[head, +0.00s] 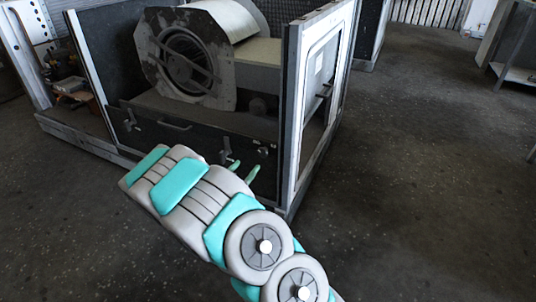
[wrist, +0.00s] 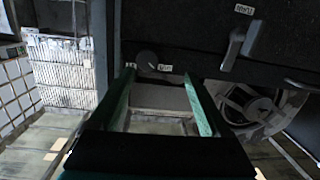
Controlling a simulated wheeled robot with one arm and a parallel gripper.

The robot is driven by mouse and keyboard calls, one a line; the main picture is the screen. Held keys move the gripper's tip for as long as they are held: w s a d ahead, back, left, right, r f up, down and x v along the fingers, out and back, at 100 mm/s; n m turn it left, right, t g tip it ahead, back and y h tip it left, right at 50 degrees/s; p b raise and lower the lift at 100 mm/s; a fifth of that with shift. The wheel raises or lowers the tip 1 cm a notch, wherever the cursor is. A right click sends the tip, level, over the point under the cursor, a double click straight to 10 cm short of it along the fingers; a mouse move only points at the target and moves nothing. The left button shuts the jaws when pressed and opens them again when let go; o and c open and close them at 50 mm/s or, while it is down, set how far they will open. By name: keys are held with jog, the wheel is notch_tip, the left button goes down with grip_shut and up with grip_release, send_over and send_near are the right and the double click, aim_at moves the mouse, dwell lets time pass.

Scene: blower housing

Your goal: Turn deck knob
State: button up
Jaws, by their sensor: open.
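A round dark knob (wrist: 147,61) shows in the wrist view on a dark panel, with a small pale label beside it that I cannot read. It lies just beyond the tips of my gripper (wrist: 160,74), between the lines of the two green fingers. The fingers are apart with nothing between them; I cannot tell whether either touches the panel. In the head view my gripper (head: 243,171) is in front of the dark front panel (head: 190,135) of the housing, low on its right side. My arm hides part of that panel, and I cannot pick out the knob there for sure.
A grey lever (wrist: 236,46) with a label sits right of the knob in the wrist view. The blower (head: 187,55) stands above the panel. A white-framed door (head: 292,110) stands close on the right of my gripper. The floor (head: 430,170) further right is clear.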

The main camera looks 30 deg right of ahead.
aim_at(262, 153)
jog(key=shift+h, duration=0.7)
jog(key=shift+s+d+p+x, duration=0.15)
jog(key=shift+s+x, duration=0.05)
jog(key=shift+x, duration=1.15)
jog(key=shift+s+d+p+x, duration=0.2)
jog(key=shift+s+x, duration=0.05)
jog(key=shift+x, duration=1.1)
jog(key=shift+s+d+p+x, duration=0.15)
jog(key=shift+s+x, duration=0.05)
jog(key=shift+x, duration=1.15)
jog(key=shift+c, duration=0.2)
grip_shut()
